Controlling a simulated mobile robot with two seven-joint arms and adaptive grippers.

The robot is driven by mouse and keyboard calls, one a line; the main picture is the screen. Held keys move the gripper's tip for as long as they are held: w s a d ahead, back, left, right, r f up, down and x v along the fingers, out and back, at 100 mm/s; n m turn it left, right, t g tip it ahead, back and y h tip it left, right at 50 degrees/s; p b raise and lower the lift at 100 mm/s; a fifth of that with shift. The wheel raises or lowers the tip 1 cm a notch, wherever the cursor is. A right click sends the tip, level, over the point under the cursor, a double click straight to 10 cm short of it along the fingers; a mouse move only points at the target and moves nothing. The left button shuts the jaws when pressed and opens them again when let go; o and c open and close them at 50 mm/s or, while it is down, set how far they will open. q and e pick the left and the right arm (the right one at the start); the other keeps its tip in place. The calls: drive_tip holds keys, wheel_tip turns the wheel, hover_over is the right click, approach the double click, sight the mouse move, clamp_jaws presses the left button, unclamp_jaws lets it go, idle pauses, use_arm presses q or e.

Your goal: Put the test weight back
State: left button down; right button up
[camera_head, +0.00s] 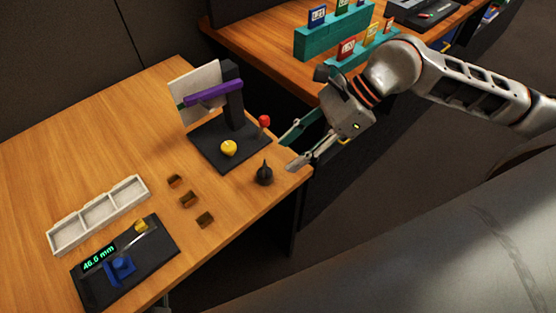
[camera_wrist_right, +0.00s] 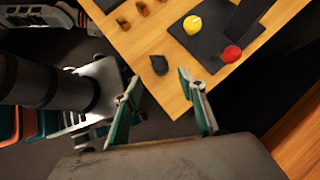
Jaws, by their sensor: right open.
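A small dark weight with a narrow, pointed top (camera_head: 264,173) stands upright on the wooden table near its right edge. I take it to be the test weight; it also shows in the right wrist view (camera_wrist_right: 159,65). My right gripper (camera_head: 295,149) is open and empty, to the right of the weight at the table's edge and apart from it. In the right wrist view its two fingers (camera_wrist_right: 160,80) are spread, with the weight ahead of the gap between them.
A black panel (camera_head: 205,147) with a yellow ball (camera_head: 229,148), red knob (camera_head: 264,121) and purple bar (camera_head: 213,93) stands behind the weight.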

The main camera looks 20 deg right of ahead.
drive_tip(key=shift+v, duration=2)
